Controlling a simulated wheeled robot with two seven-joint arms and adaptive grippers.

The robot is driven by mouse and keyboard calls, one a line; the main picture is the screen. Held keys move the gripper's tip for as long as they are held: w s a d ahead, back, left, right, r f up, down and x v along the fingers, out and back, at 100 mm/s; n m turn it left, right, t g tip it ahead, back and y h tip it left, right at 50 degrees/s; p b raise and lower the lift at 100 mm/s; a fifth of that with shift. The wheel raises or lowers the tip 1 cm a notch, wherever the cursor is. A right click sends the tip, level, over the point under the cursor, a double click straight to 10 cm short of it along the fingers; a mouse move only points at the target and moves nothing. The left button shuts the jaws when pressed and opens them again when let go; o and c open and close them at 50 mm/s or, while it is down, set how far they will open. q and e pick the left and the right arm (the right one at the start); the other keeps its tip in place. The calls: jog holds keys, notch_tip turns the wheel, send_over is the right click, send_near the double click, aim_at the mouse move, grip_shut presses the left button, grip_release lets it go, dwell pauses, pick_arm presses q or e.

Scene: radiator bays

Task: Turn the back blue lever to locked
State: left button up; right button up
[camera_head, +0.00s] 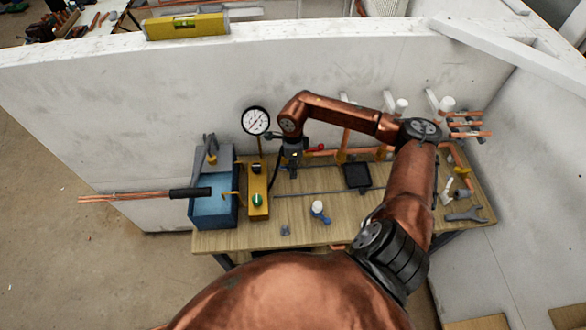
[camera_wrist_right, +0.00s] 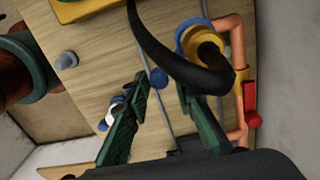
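My right gripper (camera_head: 292,160) reaches down at the back of the bench, beside the pressure gauge. The right wrist view shows its two green fingers (camera_wrist_right: 168,98) spread apart with a gap. A small blue knob (camera_wrist_right: 158,78) shows in that gap, apart from both fingertips; it may be the end of the blue lever. A blue ring (camera_wrist_right: 181,37) surrounds a yellow fitting beyond one finger, partly covered by a dark curved hose. In the head view my gripper hides this spot, so the blue lever's angle cannot be told. My left gripper is not in view.
A red lever (camera_head: 316,148) sits right of my gripper on the copper pipework (camera_head: 362,152). The gauge (camera_head: 256,121), a yellow box (camera_head: 259,210) and a blue box (camera_head: 207,213) stand left. A white-and-blue part (camera_head: 319,210) lies on the bench, with bare wood around it.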

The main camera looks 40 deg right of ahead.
jog(key=shift+o, duration=1.1)
notch_tip(320, 180, up, 12)
jog(key=shift+w, duration=0.15)
jog(key=shift+d+f, duration=0.1)
